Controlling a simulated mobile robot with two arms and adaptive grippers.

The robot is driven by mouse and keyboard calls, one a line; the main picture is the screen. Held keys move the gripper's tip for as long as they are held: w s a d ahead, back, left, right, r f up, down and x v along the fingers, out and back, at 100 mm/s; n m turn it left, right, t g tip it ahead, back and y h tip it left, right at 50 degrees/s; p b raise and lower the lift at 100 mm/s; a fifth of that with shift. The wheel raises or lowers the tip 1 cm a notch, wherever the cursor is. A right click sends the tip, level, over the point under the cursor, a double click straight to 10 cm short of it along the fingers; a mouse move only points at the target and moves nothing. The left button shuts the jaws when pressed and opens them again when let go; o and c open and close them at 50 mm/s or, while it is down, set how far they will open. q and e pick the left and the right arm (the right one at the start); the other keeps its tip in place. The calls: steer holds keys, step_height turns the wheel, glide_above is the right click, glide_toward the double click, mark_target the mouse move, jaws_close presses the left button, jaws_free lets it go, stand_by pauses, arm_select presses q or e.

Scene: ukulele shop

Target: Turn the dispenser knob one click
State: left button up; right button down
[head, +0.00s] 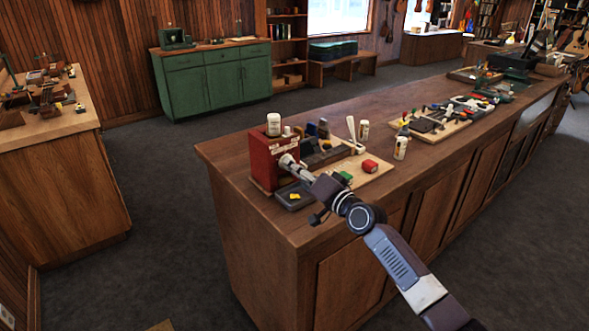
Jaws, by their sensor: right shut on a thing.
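The dispenser (263,157) is a red box at the near left end of the long wooden counter, with a white container (273,124) on top. My right gripper (289,163) is against the front face of the dispenser. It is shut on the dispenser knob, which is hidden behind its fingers. A small dark tray (293,195) with yellow bits in it sits on the counter just below the gripper. My left gripper is not in view.
The counter (231,152) also bears a board (371,176) with small items, white bottles (401,147) and a second board of tools (445,129). A workbench (62,125) stands at left and a green cabinet (215,82) behind. Dark floor lies open between them.

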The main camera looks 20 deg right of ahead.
steer(key=shift+m, duration=0.7)
steer(key=c, duration=1.6)
jaws_free()
steer(key=v, duration=1.2)
steer(key=shift+s+f, duration=0.1)
